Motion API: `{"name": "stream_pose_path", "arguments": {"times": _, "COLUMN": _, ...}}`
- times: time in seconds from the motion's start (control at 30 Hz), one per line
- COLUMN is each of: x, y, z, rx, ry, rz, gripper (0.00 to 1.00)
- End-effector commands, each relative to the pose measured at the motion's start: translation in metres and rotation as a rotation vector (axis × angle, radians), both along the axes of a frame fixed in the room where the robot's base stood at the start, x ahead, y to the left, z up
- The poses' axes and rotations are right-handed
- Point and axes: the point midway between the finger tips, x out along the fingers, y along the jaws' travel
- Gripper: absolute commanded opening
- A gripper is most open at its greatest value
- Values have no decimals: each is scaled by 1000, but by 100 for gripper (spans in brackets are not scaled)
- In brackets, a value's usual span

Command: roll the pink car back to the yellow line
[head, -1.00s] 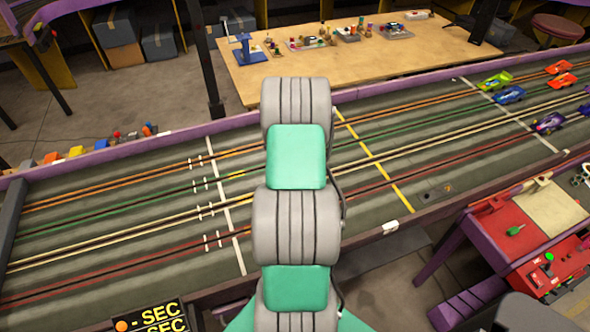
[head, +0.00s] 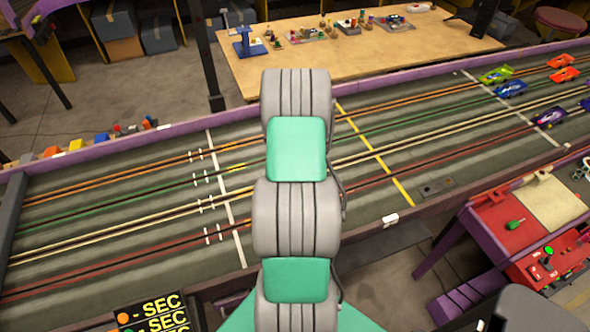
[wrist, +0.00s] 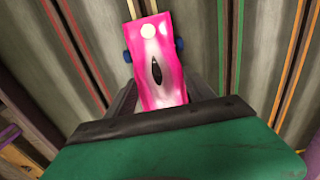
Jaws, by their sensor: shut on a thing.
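The pink car (wrist: 155,45), with a white round spot, a dark oval mark and blue wheels, shows at the top middle of the wrist view. My gripper (wrist: 160,88) is shut on it, with dark fingers along its sides. The car lies on or just above the grey slotted track; I cannot tell which. In the head view my arm stands in front of the track, and both my gripper and the pink car are hidden. The yellow line (head: 374,154) crosses the track right of my arm.
A white line (head: 226,197) crosses the track left of my arm. Several other cars, among them a purple one (head: 549,118), stand at the right end. Purple walls (head: 150,135) edge the track. A wooden table (head: 350,55) stands behind, and a red cart (head: 505,225) at front right.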

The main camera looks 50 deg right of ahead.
Motion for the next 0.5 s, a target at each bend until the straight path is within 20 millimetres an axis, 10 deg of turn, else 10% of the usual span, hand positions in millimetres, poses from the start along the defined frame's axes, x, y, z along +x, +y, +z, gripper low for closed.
{"name": "stream_pose_path", "arguments": {"times": 0.5, "x": -11, "y": -18, "z": -1, "rx": -1, "ry": -1, "rz": -2, "gripper": 13}}
